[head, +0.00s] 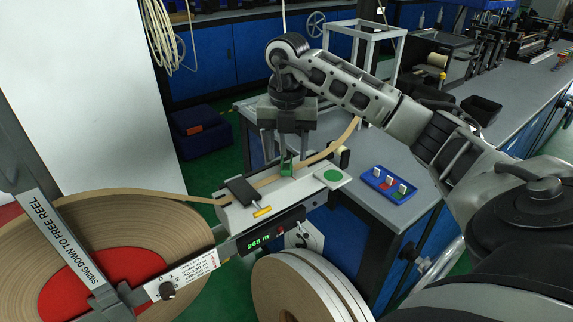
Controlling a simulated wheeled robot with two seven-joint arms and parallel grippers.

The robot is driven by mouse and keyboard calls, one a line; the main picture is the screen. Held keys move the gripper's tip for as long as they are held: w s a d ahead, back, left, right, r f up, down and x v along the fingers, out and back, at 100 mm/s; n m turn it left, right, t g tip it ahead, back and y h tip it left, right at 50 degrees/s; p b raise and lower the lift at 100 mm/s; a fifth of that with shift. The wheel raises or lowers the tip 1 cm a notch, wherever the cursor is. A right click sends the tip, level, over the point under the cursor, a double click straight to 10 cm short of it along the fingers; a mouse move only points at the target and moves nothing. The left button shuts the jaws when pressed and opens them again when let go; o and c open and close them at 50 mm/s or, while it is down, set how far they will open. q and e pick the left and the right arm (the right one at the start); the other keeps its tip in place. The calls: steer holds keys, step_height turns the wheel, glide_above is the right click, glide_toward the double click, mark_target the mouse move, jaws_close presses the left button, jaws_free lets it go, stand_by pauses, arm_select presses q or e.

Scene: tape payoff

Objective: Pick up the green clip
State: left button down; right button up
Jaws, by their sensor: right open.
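A small green clip (286,165) stands on the grey splice platform (262,195), at the brown tape (268,181) that runs across it. My right gripper (286,155) points straight down over the clip. Its jaws are open, with one finger on each side of the clip's upper part. I cannot tell whether either finger touches it. A further small green piece (402,189) sits in the blue tray (399,198) to the right, beside red and white pieces. My left gripper is not in view.
A large tape reel (125,225) fills the lower left, with a labelled grey arm (60,235) across it. The grey bench (400,165) has free room around the tray.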

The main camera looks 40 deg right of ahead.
mark_target(287, 159)
step_height(287, 159, down, 4)
steer(key=shift+r, duration=0.2)
steer(key=c, duration=1.1)
steer(key=shift+o, duration=0.2)
steer(key=shift+r, duration=0.1)
